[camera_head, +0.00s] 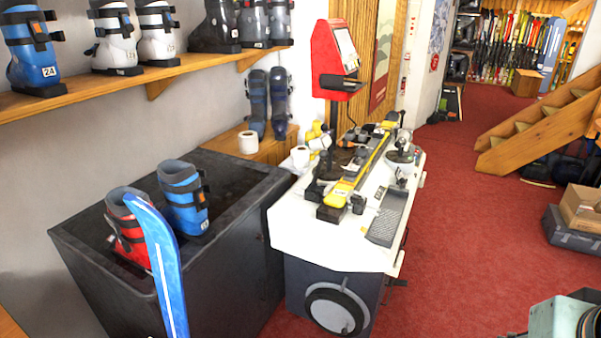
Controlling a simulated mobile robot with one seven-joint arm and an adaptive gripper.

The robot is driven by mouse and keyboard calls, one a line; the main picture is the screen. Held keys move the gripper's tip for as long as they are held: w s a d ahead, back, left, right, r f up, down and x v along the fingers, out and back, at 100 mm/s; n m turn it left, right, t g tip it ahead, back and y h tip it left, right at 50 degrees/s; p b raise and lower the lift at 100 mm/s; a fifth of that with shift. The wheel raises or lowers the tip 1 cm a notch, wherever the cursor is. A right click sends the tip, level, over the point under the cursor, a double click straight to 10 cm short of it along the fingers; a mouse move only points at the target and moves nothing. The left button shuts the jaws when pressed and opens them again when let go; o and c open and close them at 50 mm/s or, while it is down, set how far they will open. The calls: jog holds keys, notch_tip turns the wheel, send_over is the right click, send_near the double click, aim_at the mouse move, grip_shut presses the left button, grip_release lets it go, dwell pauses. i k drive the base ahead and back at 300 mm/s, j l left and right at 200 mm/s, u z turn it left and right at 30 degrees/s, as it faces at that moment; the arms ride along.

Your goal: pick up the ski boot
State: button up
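Several ski boots are in view, and I cannot tell which one the task means. A red boot (124,232) and a blue boot (185,199) stand upright on a dark grey bench top, close together. A blue ski in front hides part of the red boot. A dark blue pair (268,103) stands on a low wooden ledge. On the wall shelf stand a blue boot marked 24 (33,53), white boots (116,40) and dark grey boots (216,27). My gripper's fingers do not show.
The dark bench (240,225) adjoins a white binding workbench (300,240) carrying a yellow ski (352,178) and tools. The blue ski (166,268) rises before the dark bench. The wooden shelf (85,87) overhangs behind.

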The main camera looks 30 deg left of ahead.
aim_at(126, 240)
jog(key=k+j+u, duration=0.35)
jog(key=u, duration=1.65)
jog(key=l, duration=0.25)
